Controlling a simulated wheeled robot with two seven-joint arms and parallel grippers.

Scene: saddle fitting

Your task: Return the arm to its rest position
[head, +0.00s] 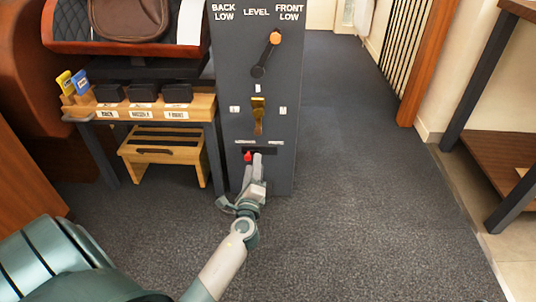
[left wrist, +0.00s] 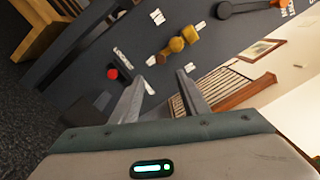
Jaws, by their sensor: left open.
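My left gripper (head: 257,160) is in front of the lower part of a dark grey panel (head: 285,100). It also shows in the left wrist view (left wrist: 160,78), with its two fingers apart and nothing between them. A small red knob (head: 248,156) on the panel's low slot appears close to the fingertips in the head view. In the left wrist view the red knob (left wrist: 112,74) lies left of the fingers, apart from them. My right gripper is not in view.
The panel carries an orange-knobbed lever (head: 275,38) and a brass handle (head: 258,115). To its left stand a rack with dark blocks (head: 143,92) and a wooden step stool (head: 165,152). A table (head: 490,130) is at right. Carpet (head: 370,210) between is clear.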

